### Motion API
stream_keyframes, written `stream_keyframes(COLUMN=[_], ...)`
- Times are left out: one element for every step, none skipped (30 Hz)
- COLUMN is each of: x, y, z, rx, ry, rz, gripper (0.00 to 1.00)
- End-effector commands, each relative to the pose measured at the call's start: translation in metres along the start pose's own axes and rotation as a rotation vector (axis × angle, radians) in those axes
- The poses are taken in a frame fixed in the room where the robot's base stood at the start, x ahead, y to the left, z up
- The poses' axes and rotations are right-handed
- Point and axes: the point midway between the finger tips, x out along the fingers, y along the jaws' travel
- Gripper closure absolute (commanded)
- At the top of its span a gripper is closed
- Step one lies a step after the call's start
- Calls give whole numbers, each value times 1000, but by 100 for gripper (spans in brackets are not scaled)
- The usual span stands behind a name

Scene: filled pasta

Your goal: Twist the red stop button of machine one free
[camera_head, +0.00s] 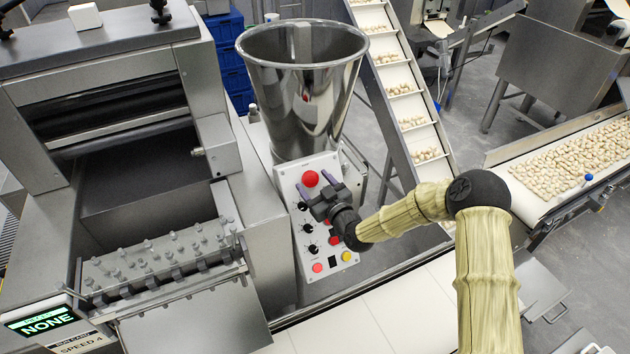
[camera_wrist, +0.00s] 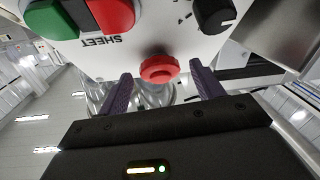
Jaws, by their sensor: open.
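The red stop button (camera_head: 310,178) is a round mushroom head at the top of the white control panel (camera_head: 290,181) of the machine. In the wrist view the red button (camera_wrist: 159,69) stands out from the panel, between the two purple fingers and beyond their tips. My gripper (camera_head: 315,184) is open and empty, right at the button in the head view. My gripper (camera_wrist: 161,80) shows a gap on both sides of the button in the wrist view. I cannot tell how far the fingertips are from the panel.
Black knobs (camera_head: 307,228) and small coloured buttons (camera_head: 346,256) lie lower on the panel. A green and red switch (camera_wrist: 80,18) and a black knob (camera_wrist: 213,16) are near the button. A steel hopper (camera_head: 303,90) stands behind the panel, and an inclined conveyor (camera_head: 412,105) to its right.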

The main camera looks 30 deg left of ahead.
Motion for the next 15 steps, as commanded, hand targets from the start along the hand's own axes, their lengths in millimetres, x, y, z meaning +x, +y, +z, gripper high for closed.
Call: stream_keyframes(x=[1, 1, 1, 1, 1, 1, 1, 1, 1, 1, 1, 1, 1, 1, 1], y=[0, 0, 0, 0, 0, 0, 0, 0, 0, 0, 0, 0, 0, 0, 0], z=[0, 0, 0, 0, 0, 0, 0, 0, 0, 0, 0, 0, 0, 0, 0], rx=[0, 0, 0, 0, 0, 0, 0, 0, 0, 0, 0, 0, 0, 0, 0], ry=[0, 0, 0, 0, 0, 0, 0, 0, 0, 0, 0, 0, 0, 0, 0], rz=[0, 0, -1, -1, -1, -1, 0, 0, 0, 0, 0, 0, 0, 0, 0], gripper=[34, 34, 34, 34, 34, 34, 34, 36, 43, 49, 55, 63, 69, 75, 79])
